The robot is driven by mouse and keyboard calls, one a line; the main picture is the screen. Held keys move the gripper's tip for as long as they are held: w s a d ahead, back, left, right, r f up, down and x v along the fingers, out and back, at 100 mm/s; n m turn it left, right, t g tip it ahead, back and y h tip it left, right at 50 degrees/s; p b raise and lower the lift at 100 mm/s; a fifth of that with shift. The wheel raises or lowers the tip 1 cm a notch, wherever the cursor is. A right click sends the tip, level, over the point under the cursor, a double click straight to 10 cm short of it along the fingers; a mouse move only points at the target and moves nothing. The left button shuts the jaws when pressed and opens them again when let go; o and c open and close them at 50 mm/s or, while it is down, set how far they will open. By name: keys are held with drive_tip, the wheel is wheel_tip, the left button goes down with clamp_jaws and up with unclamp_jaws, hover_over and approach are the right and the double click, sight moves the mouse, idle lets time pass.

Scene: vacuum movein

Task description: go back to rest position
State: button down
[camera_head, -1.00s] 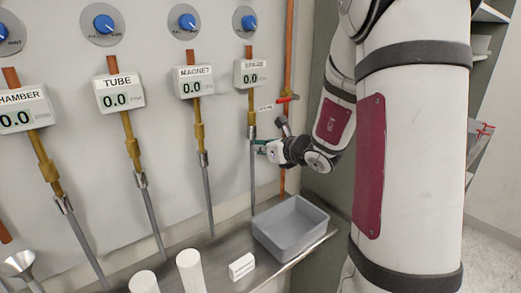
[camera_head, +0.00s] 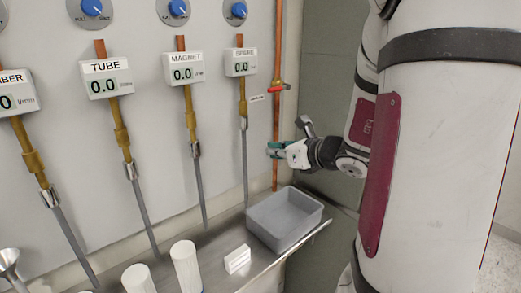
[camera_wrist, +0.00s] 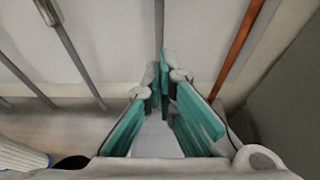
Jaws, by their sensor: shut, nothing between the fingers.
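My gripper (camera_head: 274,150) has teal finger pads and points left, in front of the wall beside the copper pipe. It is above the back of the grey bin in the picture and holds nothing. In the wrist view the fingers (camera_wrist: 165,100) come together at their tips, with a grey pipe (camera_wrist: 159,22) beyond them. My white arm, with dark red panels, fills the right side of the head view.
A grey bin (camera_head: 317,215), a small white block (camera_head: 237,260) and white cylinders (camera_head: 186,268) stand on the metal shelf (camera_head: 212,256). A copper pipe (camera_head: 277,130) with a red valve handle (camera_head: 280,88) runs up the wall. Gauge boxes (camera_head: 184,69) hang left.

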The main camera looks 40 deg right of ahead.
drive_tip(key=shift+s, duration=0.15)
drive_tip(key=s+a+r+n+g+y, duration=0.25)
drive_tip(key=a+n+y, duration=0.35)
drive_tip(key=a+n, duration=0.8)
drive_tip(key=s+a+n+g, duration=0.6)
drive_tip(key=s+a+n, duration=0.15)
drive_tip(key=a, duration=0.55)
drive_tip(key=s+d+n+h, duration=0.1)
drive_tip(key=s+n+h, duration=0.2)
drive_tip(key=s+n, duration=0.2)
drive_tip(key=s+d+n+g+h, duration=0.1)
drive_tip(key=s+d+n+h, duration=0.1)
drive_tip(key=s+n, duration=0.4)
drive_tip(key=shift+s+d+f+n+h, duration=0.25)
drive_tip(key=shift+n+h, duration=0.45)
drive_tip(key=shift+n, duration=0.85)
drive_tip(key=shift+a, duration=0.1)
